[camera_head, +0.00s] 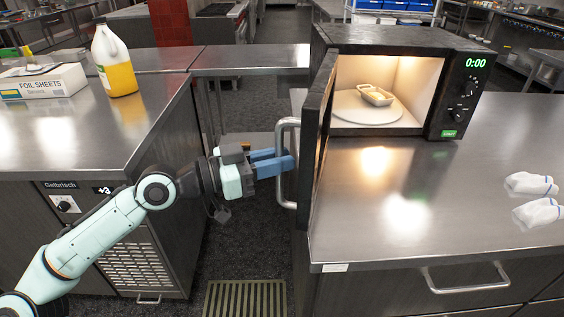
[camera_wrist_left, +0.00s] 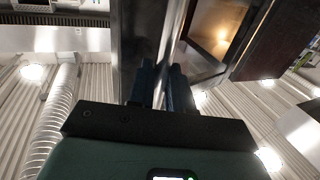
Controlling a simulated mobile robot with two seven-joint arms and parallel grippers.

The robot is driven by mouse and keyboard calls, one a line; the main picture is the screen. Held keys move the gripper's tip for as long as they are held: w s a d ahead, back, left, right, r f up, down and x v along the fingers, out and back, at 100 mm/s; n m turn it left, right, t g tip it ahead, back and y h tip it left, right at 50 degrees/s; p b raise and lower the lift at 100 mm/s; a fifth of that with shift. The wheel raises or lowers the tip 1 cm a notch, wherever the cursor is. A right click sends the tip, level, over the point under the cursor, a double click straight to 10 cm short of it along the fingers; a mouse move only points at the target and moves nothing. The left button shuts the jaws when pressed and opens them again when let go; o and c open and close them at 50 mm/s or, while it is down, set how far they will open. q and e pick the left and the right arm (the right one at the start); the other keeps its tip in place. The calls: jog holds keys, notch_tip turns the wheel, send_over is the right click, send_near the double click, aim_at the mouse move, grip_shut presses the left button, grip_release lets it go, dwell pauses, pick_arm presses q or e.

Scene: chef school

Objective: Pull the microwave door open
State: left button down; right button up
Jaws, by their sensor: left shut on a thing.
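The microwave (camera_head: 400,75) stands on the right counter with its inside lit. Its dark door (camera_head: 316,125) is swung open toward me, at the left side of the opening. A metal handle (camera_head: 283,140) runs upright on the door's outer face. My left gripper (camera_head: 288,162) comes in from the left, its blue fingers shut on the handle. In the left wrist view, the two fingers (camera_wrist_left: 163,85) point toward the door, with the lit inside to the right. My right gripper is not seen.
The right counter (camera_head: 410,190) is mostly clear, with two white cloths (camera_head: 533,198) at the right. The left counter (camera_head: 150,110) holds a yellow-filled jug (camera_head: 115,70) and a foil box (camera_head: 42,82). A floor gap with a grate (camera_head: 245,298) lies between the counters.

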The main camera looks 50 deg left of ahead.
pick_arm(q)
jog(key=shift+s+a+r+m+h, duration=0.15)
jog(key=shift+s+a+h, duration=0.15)
jog(key=shift+a, duration=0.4)
jog(key=shift+s+a+r+m+h, duration=0.15)
jog(key=shift+s+a+h, duration=0.1)
jog(key=shift+a, duration=0.4)
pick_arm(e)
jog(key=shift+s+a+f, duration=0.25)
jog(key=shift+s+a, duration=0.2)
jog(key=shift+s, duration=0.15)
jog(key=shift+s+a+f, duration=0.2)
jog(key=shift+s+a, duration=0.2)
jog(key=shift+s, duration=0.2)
pick_arm(q)
jog(key=shift+f, duration=0.1)
jog(key=c, duration=1.2)
grip_release()
jog(key=shift+w, duration=0.1)
jog(key=shift+o, duration=0.2)
jog(key=shift+w+d+f, duration=0.1)
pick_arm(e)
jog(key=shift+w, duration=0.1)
